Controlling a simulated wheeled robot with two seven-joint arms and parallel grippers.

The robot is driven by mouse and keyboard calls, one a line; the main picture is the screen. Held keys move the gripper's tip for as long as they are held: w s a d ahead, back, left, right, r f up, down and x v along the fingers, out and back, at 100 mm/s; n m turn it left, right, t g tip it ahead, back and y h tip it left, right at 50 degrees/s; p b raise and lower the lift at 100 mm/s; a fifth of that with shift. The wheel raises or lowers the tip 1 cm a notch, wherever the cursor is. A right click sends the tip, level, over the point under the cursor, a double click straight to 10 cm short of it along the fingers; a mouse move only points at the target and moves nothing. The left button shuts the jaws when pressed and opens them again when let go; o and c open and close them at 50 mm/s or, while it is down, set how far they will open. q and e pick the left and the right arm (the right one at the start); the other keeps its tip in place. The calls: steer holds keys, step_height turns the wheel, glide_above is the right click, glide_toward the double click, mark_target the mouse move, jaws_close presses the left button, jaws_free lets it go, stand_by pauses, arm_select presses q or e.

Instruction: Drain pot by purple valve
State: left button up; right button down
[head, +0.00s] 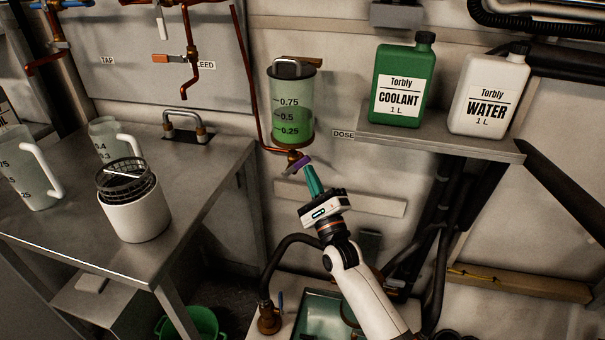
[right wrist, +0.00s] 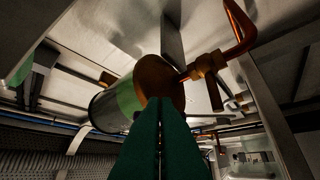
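The pot (head: 293,92) is a clear, marked cylinder on the wall with green liquid to a little above its 0.5 line. It also shows from below in the right wrist view (right wrist: 112,106). The purple valve (head: 302,163) is a small handle on the brass fitting under the pot. My right gripper (head: 309,170) has green fingers pointing up at the valve, with tips beside or touching the purple handle; I cannot tell which. In the right wrist view the fingers (right wrist: 158,100) lie together with only a thin gap, and no purple shows between them. My left gripper is out of view.
A shelf (head: 440,142) right of the pot bears a green coolant jug (head: 403,85) and a white water jug (head: 488,95). A steel table (head: 190,160) at left holds clear jugs and a white container (head: 135,217). A green bucket (head: 203,322) stands on the floor.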

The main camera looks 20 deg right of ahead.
steer(key=r+n+g+y+p, duration=0.1)
steer(key=n+y+p, duration=0.1)
steer(key=n+p, duration=0.1)
steer(key=shift+r+g, duration=0.15)
steer(key=shift+g, duration=0.15)
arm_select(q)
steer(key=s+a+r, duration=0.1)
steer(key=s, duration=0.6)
arm_select(e)
steer(key=r+n+g+p, duration=0.1)
steer(key=p, duration=0.2)
steer(key=w+a+r+n+g+p, duration=0.1)
steer(key=n+p, duration=0.1)
steer(key=p, duration=0.2)
steer(key=a+r+n+g+p, duration=0.1)
steer(key=p, duration=0.3)
steer(key=shift+w+r+n+g+y, duration=0.2)
steer(key=shift+r+n+g+y, duration=0.1)
steer(key=shift+y, duration=0.1)
arm_select(q)
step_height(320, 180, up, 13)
steer(key=p, duration=0.2)
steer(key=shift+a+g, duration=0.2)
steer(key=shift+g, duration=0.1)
arm_select(e)
steer(key=shift+w+a+f+n+g, duration=0.15)
steer(key=shift+a+n+g, duration=0.1)
steer(key=shift+n+g, duration=0.25)
